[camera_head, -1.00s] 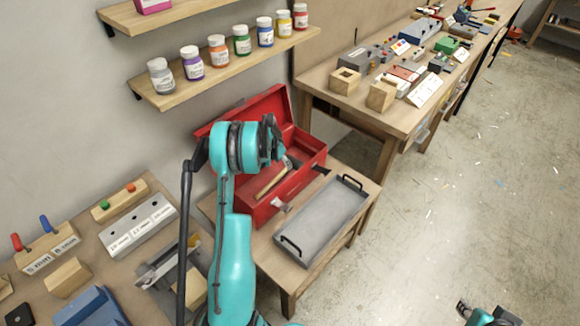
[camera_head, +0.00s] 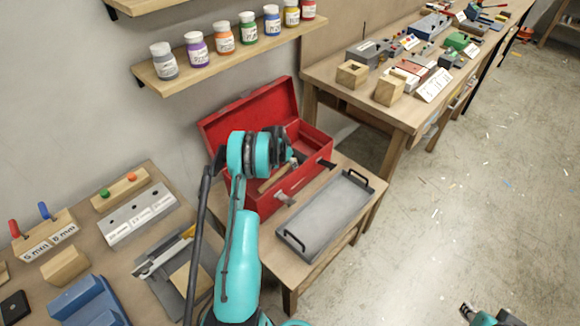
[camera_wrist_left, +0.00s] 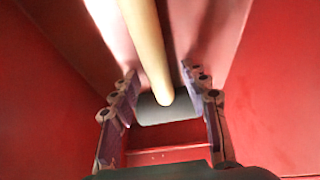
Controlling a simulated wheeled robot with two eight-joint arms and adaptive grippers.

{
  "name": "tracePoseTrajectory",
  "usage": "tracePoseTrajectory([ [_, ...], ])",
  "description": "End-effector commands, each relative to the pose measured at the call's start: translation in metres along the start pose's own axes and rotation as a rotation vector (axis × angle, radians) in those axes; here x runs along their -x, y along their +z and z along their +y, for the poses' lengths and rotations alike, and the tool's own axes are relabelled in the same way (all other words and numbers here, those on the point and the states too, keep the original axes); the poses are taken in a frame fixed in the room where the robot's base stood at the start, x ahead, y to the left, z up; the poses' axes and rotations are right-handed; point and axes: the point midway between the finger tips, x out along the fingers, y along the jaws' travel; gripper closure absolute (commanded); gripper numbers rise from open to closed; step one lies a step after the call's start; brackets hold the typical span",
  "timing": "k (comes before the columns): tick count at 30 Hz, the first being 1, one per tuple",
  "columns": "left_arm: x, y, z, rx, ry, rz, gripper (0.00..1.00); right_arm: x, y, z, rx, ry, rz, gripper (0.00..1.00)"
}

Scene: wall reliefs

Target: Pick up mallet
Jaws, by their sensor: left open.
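The mallet lies in the open red toolbox (camera_head: 268,111). In the head view, part of its wooden handle (camera_head: 272,181) shows beside my left wrist. In the left wrist view, the pale handle (camera_wrist_left: 147,42) runs down to a dark grey head (camera_wrist_left: 160,109). My left gripper (camera_head: 287,150) reaches into the toolbox. In the left wrist view its two fingers (camera_wrist_left: 160,75) stand apart on either side of the handle, with the mallet head between them; no grip shows. A teal and dark end of my right arm (camera_head: 480,315) shows at the bottom right, too cut off to read its jaws.
A grey tray (camera_head: 325,217) with black handles sits beside the toolbox on a small wooden table (camera_head: 291,272). A shelf of paint jars (camera_head: 222,40) is on the wall above. Workbenches with fixtures stand at the lower left and upper right.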

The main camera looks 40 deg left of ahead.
Motion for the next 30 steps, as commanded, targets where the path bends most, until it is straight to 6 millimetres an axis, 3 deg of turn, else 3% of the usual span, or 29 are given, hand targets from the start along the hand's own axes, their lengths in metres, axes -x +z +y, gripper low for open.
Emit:
tracePoseTrajectory([
  [1, 0.001, 0.0, 0.0, 0.0, 0.0, 0.0, 0.55, 0.001, 0.0, 0.0, 0.0, 0.0, 0.0, 0.7],
  [6, 0.001, 0.0, 0.0, 0.0, 0.0, 0.0, 0.99, 0.001, 0.0, 0.0, 0.0, 0.0, 0.0, 0.7],
  [17, 0.004, -0.001, 0.0, 0.0, 0.0, 0.0, 1.0, 0.002, -0.001, 0.0, 0.0, 0.0, 0.0, 0.7],
  [20, 0.014, -0.006, 0.0, 0.0, 0.0, 0.001, 1.0, 0.006, -0.004, 0.0, 0.0, 0.0, 0.0, 0.7],
  [30, 0.077, -0.032, 0.0, 0.0, 0.0, 0.0, 1.0, 0.027, -0.019, 0.0, 0.0, 0.0, 0.0, 0.7],
])
